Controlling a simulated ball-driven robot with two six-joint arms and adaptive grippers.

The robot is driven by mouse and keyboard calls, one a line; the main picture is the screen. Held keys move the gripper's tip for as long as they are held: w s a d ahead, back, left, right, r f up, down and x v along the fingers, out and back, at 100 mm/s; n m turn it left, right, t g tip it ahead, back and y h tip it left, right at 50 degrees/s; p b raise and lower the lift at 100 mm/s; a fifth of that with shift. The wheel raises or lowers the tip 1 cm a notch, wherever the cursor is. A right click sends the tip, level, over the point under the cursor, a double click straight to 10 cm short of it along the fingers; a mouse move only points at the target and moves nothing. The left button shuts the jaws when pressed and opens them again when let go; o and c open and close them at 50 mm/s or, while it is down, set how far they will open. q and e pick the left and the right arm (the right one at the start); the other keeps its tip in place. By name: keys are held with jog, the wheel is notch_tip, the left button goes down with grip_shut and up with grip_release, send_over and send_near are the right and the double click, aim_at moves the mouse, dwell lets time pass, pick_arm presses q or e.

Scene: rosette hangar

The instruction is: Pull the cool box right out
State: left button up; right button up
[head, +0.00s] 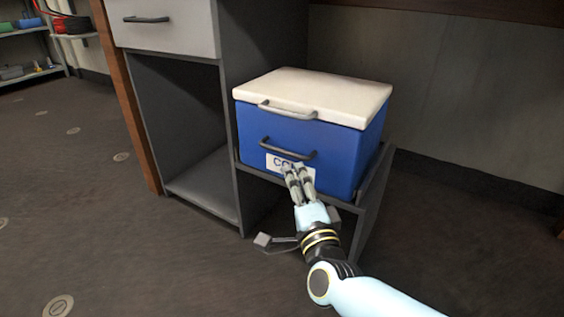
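The cool box (345,150) is blue with a white lid (320,95) and a partly covered white label on its front. It sits upright on a low grey shelf or tray (372,200). It has a grey handle on the lid's front edge (287,110) and a dark handle (288,150) on its front face. My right gripper (292,168) is in front of the box, its fingers pointing at the label just below the front handle. Its two fingers are close together; I cannot tell whether they touch the box or handle. My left gripper is not in view.
A grey cabinet with a white drawer (165,28) and an empty open compartment (205,185) stands left of the box. The floor at left is open. A wall is behind.

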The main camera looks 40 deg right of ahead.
aim_at(284, 153)
jog(key=b+x, duration=0.1)
jog(key=x, duration=0.7)
jog(key=shift+w+d+b, duration=0.15)
jog(key=shift+w+b, duration=0.25)
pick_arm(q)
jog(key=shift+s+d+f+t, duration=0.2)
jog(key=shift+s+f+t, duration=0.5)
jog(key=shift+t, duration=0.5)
pick_arm(e)
jog(key=shift+w+d+r, duration=0.1)
jog(key=shift+w+r, duration=0.05)
jog(key=shift+w, duration=0.2)
jog(key=shift+c, duration=0.4)
grip_shut()
